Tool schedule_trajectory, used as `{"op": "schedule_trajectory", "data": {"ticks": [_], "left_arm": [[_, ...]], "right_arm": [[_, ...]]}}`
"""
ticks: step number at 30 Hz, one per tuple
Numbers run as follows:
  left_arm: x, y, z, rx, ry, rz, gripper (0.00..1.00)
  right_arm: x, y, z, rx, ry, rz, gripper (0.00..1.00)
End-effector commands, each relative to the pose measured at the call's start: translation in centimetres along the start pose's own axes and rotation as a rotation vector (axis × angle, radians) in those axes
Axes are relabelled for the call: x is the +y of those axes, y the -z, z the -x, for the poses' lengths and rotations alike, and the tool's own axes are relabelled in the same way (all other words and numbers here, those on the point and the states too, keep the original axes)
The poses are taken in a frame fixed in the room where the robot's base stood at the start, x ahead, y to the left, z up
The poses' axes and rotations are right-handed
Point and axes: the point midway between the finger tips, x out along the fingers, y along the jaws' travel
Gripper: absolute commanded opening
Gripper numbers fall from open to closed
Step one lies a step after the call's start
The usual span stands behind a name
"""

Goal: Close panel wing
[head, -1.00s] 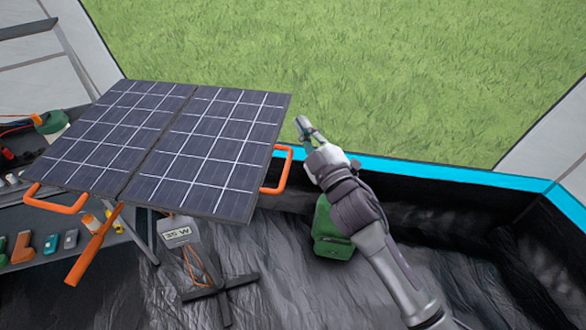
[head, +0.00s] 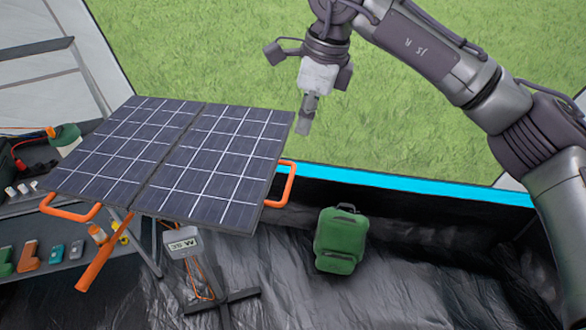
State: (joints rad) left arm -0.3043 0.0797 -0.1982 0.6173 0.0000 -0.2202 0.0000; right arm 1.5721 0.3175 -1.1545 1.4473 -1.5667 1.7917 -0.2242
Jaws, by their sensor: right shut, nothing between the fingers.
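The solar panel has two dark wings joined at a middle seam, both spread open and nearly flat. The left wing (head: 125,148) has an orange handle (head: 70,209) at its outer side. The right wing (head: 218,165) has an orange handle (head: 287,186) at its right edge. The panel rests on a dark stand (head: 222,299) with a grey box hanging below. My right gripper (head: 305,128) is shut and empty, pointing down just right of the right wing's far corner, apart from it as far as I can tell. My left gripper is not in view.
A green backpack (head: 336,240) stands on the dark tent floor right of the panel. A shelf (head: 60,272) with small tools and bottles is at the left. A blue-edged tent wall (head: 420,184) runs behind, with grass beyond. The floor at right is clear.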

Motion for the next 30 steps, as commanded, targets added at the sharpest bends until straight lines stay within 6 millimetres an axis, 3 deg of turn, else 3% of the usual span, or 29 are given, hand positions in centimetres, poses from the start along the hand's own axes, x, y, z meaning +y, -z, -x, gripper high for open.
{"op": "schedule_trajectory", "data": {"ticks": [5,21,30], "left_arm": [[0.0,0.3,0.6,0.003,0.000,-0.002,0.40],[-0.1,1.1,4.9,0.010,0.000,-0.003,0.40],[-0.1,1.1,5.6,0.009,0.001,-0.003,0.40]], "right_arm": [[-0.2,0.4,-1.0,0.020,0.007,-0.002,0.00],[-0.1,0.4,-11.3,0.017,0.004,-0.002,0.00],[-0.2,0.4,-13.7,0.014,0.007,0.000,0.00]]}}
